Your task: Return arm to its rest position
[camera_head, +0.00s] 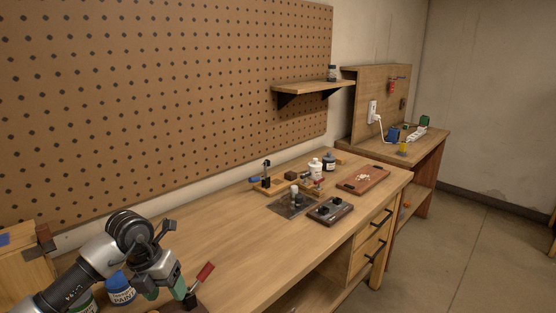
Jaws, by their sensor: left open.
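My left arm comes in from the lower left, and my left gripper (165,288) points down over the near left end of the wooden workbench (225,235). Its green-padded fingers look apart, and I see nothing held between them. A red-handled lever (204,272) on a dark base stands just right of the fingers; I cannot tell whether they touch. My right gripper is not in view.
A wooden box (22,275) stands at the bench's left end. The middle of the bench is clear. Farther along are a metal plate (292,204), a dark switch block (330,211), bottles (315,167) and a red-brown board (363,180). A pegboard (150,100) rises behind.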

